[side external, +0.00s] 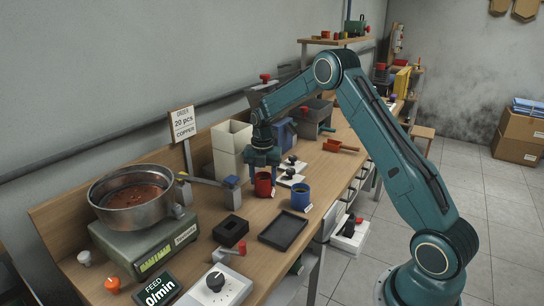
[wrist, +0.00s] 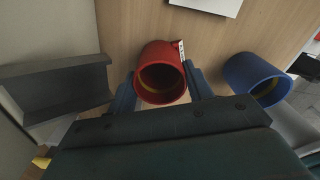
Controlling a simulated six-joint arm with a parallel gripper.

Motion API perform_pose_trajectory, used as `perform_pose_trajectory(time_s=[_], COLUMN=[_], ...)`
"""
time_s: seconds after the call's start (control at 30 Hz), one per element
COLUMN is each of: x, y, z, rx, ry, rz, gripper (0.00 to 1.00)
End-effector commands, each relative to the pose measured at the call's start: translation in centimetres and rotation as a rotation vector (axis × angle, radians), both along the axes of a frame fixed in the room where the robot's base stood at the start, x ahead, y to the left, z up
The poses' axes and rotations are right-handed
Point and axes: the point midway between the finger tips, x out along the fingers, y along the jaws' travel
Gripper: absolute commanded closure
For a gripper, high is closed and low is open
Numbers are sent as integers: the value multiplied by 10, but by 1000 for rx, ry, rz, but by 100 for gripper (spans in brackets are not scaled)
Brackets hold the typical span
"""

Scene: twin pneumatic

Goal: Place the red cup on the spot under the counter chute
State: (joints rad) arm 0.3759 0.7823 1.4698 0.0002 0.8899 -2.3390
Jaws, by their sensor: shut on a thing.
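The red cup (side external: 263,186) is between the fingers of my gripper (side external: 262,164), which is shut on it. The cup looks upright, at or just above the bench; I cannot tell if it touches. In the wrist view the red cup (wrist: 160,60) shows its open mouth and a small white tag, with a finger of my gripper (wrist: 161,88) on each side. A chute-like arm with a blue-grey end (side external: 231,183) reaches from the bowl feeder towards the cup, to its left. The spot under a chute is not clearly visible.
A blue cup (side external: 300,196) stands close to the right of the red cup. The bowl feeder (side external: 133,199), a black block (side external: 230,230) and a dark tray (side external: 283,229) are nearby. A grey angled piece (wrist: 62,85) shows left in the wrist view.

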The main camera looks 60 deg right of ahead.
Motion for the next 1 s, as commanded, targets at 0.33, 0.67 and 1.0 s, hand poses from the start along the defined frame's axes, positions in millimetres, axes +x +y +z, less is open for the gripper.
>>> perform_pose_trajectory(time_s=[0.33, 0.67, 1.0], x=[0, 0, 1], y=[0, 0, 0], z=[-3, 0, 31], rx=[0, -1, -2], ry=[0, -1, -4], rz=[0, 0, 0], gripper=[27, 27, 27])
